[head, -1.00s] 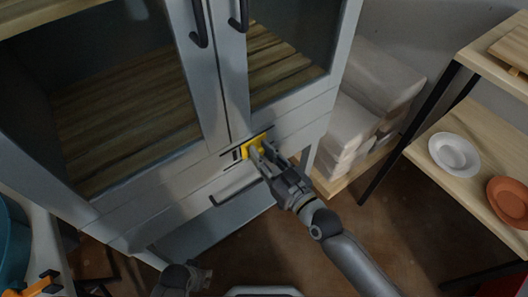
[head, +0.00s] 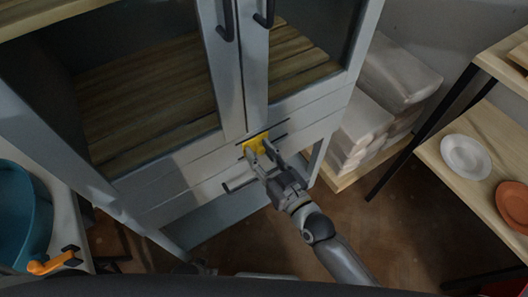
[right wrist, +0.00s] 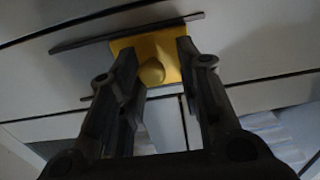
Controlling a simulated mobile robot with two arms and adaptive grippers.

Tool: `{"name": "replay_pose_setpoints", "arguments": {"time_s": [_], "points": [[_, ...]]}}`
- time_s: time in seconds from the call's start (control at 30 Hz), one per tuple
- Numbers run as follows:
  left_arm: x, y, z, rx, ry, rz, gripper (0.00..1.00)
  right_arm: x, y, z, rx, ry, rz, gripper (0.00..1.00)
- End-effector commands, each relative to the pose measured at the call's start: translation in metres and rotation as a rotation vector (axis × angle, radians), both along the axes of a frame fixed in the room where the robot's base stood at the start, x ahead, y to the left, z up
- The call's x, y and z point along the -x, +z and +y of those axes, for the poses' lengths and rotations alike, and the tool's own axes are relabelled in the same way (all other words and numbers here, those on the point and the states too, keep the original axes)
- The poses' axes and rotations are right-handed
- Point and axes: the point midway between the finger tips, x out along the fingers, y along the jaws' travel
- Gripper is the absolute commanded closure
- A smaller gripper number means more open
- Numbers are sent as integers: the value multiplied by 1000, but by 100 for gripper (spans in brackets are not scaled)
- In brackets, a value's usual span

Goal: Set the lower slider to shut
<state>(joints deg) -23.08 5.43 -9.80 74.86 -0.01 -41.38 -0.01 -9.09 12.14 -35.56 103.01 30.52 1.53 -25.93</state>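The lower slider is a yellow plate (head: 250,152) with a round knob, set on dark rails on the pale front of the cabinet, below its glass doors. In the head view the plate sits toward the left end of the rails. The right wrist view shows the yellow plate (right wrist: 122,47) and its knob (right wrist: 152,72) close up. My right gripper (head: 260,151) is at the slider, with its two fingers apart on either side of the knob. In the right wrist view the gripper (right wrist: 156,48) shows gaps beside the knob. I cannot make out my left gripper.
A dark drawer handle (head: 238,184) is below the slider, and door handles (head: 225,22) are above. Stacked pale bags (head: 370,115) are right of the cabinet. A shelf at right holds a white bowl (head: 465,156) and a terracotta bowl (head: 513,203). A teal basin (head: 18,210) is at left.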

Motion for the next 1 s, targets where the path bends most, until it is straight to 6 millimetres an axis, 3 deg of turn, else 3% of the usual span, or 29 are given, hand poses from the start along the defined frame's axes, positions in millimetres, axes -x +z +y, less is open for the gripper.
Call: {"name": "replay_pose_setpoints", "arguments": {"time_s": [0.47, 1.0], "points": [[0, 0, 0, 0, 2, 0, 60, 7, 0, -8, 2, -4, -1, 58], [0, 0, 0, 0, 1, 0, 60, 86, -1, -65, 2, -2, 1, 58]]}}
